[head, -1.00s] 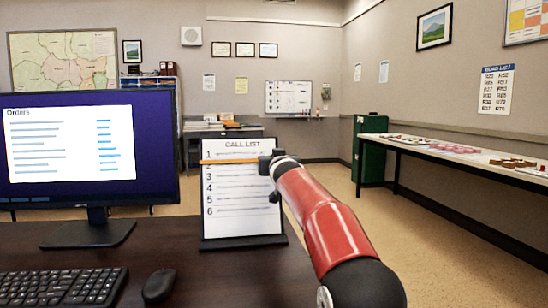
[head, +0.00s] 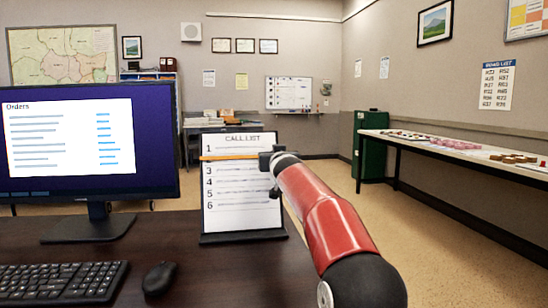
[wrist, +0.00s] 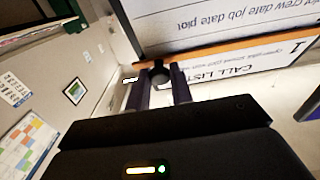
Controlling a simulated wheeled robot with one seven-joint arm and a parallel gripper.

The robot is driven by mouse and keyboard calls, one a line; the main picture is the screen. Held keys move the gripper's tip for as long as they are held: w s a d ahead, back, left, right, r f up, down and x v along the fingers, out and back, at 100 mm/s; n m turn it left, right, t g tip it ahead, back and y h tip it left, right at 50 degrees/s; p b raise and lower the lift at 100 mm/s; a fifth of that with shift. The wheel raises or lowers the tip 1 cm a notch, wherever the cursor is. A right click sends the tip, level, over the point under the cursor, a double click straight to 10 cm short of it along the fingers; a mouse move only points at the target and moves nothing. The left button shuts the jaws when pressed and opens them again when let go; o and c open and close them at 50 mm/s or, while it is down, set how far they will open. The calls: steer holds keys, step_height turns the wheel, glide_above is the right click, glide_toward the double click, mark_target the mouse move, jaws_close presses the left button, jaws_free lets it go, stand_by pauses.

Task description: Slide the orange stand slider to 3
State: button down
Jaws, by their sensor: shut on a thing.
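The call list stand (head: 243,220) is a white numbered board in a dark frame, upright on the desk. Its orange slider (head: 228,157) is a thin level bar across the board, over the row of the 2, just below the 1 and above the 3. The digit 2 is hidden behind it. My gripper (head: 268,160) is at the slider's right end, beside the board's right edge. In the wrist view, the fingers (wrist: 160,84) are shut on a dark knob (wrist: 160,72) at the end of the orange slider (wrist: 235,49). The list appears upside down there.
A monitor (head: 150,150) stands close to the left of the stand. A keyboard (head: 65,284) and a mouse (head: 159,279) lie in front on the dark desk (head: 215,285). Right of the stand, past my arm, is open floor and a long side table (head: 450,150).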

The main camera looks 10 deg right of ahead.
step_height(320, 180, down, 6)
steer(key=s+b, duration=0.2)
steer(key=b, duration=0.4)
steer(key=shift+s, duration=0.2)
steer(key=shift+r, duration=0.1)
steer(key=c, duration=1.2)
jaws_free()
steer(key=s+b, duration=0.2)
steer(key=s, duration=0.5)
steer(key=shift+s+b, duration=0.3)
steer(key=shift+s, duration=0.1)
